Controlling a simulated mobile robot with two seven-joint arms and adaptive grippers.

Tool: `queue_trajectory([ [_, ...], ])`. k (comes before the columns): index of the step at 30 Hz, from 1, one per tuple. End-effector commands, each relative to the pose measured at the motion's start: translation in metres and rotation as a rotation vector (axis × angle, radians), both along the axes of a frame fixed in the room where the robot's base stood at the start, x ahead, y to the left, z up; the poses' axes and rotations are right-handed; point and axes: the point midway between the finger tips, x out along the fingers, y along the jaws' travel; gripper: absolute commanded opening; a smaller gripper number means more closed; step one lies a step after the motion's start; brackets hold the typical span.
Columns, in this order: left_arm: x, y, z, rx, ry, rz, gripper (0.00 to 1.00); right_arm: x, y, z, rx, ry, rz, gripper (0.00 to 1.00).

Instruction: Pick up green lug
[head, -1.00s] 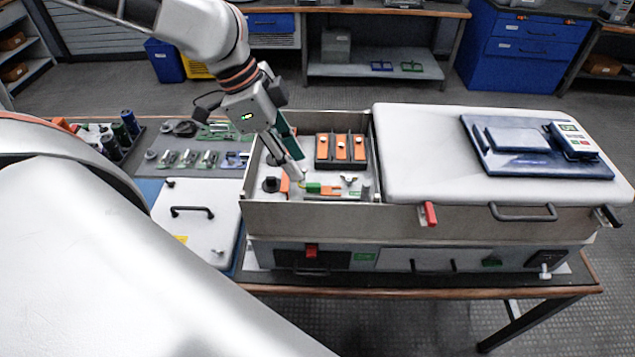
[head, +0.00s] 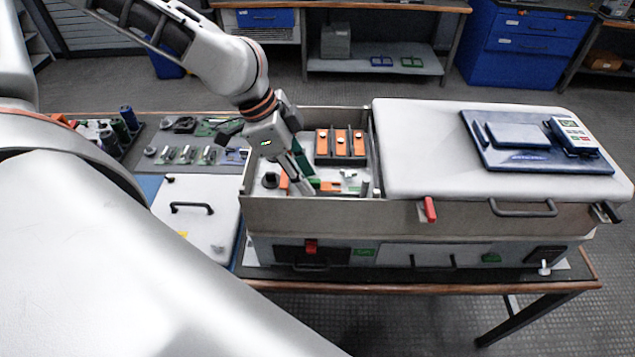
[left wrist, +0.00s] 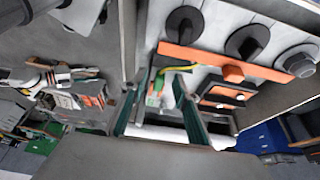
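The green lug (head: 315,183) lies in the open left bay of the metal cabinet (head: 310,218), beside an orange block (head: 329,187). My left gripper (head: 304,189) reaches down into this bay, with its fingertips right beside the lug. In the left wrist view the teal fingers (left wrist: 158,108) stand apart. A green piece (left wrist: 151,100), which looks like the lug, shows between them near an orange bar and a yellow-green wire (left wrist: 178,68). I cannot tell whether a finger touches it. My right gripper is not in view.
Three orange-faced units (head: 341,144) stand at the back of the bay. The bay's metal walls surround the gripper closely. A white cover (head: 430,155) with a blue tray (head: 540,158) closes the right side. A white panel (head: 198,225) with a black handle lies at left.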

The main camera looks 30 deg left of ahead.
Motion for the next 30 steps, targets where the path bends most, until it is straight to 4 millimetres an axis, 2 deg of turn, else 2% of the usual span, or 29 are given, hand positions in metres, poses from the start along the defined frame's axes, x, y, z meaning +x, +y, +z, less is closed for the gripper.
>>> queue_trajectory([
  [1,0.000,0.000,0.000,0.000,0.000,0.000,0.30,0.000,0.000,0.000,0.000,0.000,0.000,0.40],
  [4,0.000,0.000,0.000,0.000,0.000,0.000,0.04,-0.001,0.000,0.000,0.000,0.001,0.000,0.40],
  [5,0.000,0.000,0.000,0.000,0.000,0.000,0.00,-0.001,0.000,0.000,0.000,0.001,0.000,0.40],
  [20,0.001,0.000,0.006,0.000,-0.002,0.002,0.00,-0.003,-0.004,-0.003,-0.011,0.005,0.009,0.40],
  [26,0.001,0.000,0.025,-0.001,-0.005,0.002,0.00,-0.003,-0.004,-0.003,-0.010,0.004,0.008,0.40],
  [30,0.002,0.000,0.053,-0.001,-0.008,0.001,0.00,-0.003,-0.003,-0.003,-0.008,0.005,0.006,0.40],
])
